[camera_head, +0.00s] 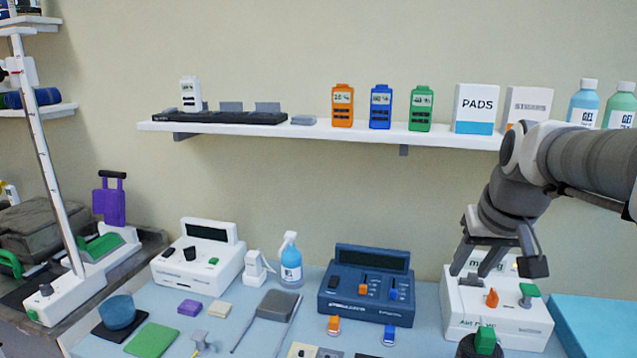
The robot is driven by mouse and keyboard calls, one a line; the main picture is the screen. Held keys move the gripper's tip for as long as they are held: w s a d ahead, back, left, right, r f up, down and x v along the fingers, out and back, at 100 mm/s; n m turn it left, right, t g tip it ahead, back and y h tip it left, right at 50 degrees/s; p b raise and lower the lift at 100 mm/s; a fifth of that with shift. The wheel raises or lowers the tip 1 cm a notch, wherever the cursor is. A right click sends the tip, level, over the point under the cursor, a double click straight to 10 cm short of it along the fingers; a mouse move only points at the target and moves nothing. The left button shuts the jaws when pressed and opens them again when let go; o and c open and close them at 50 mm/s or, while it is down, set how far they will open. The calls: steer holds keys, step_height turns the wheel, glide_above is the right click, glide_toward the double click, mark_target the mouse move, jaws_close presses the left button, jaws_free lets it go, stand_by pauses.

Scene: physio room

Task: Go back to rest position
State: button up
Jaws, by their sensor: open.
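My gripper (500,264) hangs from my arm on the right side of the view. Its fingers point down and are spread apart, with nothing seen between them. It is over or in front of a white device (500,322) with an orange knob (492,298) and a green-topped lever (529,292). The fingers hide part of the device's raised back panel. I cannot tell whether a fingertip touches the device.
A wall shelf (290,128) holding small coloured units, boxes and bottles runs behind my arm. On the blue table are a dark blue console (366,290), a white console (198,256) and a spray bottle (291,264). A tall white post (50,150) stands at left.

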steer(key=s+a+f, duration=0.2)
steer(key=s+a, duration=0.3)
steer(key=s, duration=0.3)
steer(key=s+a+f+n, duration=0.1)
steer(key=s+a+f, duration=0.2)
steer(key=s+a, duration=0.2)
steer(key=s, duration=0.3)
steer(key=shift+n+t, duration=0.3)
steer(key=shift+d, duration=0.2)
